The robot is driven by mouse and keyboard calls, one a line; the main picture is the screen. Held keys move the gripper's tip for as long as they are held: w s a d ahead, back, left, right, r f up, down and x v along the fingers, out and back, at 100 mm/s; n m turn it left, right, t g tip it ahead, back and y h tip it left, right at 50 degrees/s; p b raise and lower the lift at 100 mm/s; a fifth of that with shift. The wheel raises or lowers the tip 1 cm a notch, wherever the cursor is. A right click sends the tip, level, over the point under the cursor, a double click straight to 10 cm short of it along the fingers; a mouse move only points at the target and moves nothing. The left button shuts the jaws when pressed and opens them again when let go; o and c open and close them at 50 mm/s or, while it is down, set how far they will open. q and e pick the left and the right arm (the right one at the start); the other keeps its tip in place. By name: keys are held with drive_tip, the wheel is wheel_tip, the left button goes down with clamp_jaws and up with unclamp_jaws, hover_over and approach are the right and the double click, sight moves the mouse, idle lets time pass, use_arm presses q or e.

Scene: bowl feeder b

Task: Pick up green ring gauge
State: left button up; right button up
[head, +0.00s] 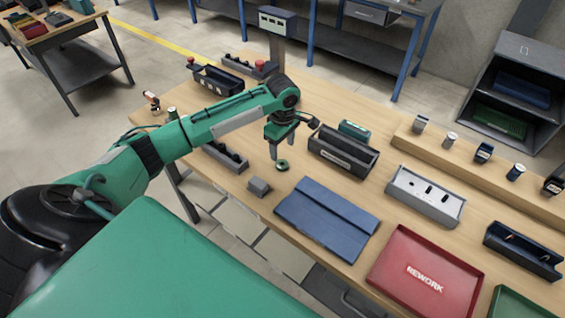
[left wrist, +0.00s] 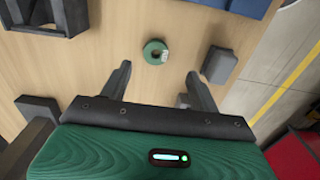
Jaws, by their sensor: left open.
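The green ring gauge (head: 282,165) lies flat on the wooden table (head: 340,103). In the left wrist view the ring (left wrist: 155,52) shows its dark centre hole and a small white label on its right side. My left gripper (head: 285,153) is open and empty above the ring. In the left wrist view its two fingers (left wrist: 160,78) are spread wide, and the ring lies just beyond the tips, between their lines. The ring is apart from both fingers. My right gripper is not in view.
A small grey block (head: 259,187) sits close to the ring. A dark open bin (head: 343,151) stands right of the gripper, and a blue folded mat (head: 327,217) lies in front. A red REWORK tray (head: 424,273) is at the front right.

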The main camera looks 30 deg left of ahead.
sight(283, 161)
use_arm(q)
drive_tip(key=f, duration=0.2)
drive_tip(key=f+p, duration=0.1)
drive_tip(key=f, duration=0.1)
drive_tip(key=f+p, duration=0.1)
drive_tip(key=f, duration=0.2)
drive_tip(key=shift+w+a, duration=0.2)
drive_tip(key=shift+w, duration=0.1)
drive_tip(key=shift+f, duration=0.5)
drive_tip(key=c, duration=1.1)
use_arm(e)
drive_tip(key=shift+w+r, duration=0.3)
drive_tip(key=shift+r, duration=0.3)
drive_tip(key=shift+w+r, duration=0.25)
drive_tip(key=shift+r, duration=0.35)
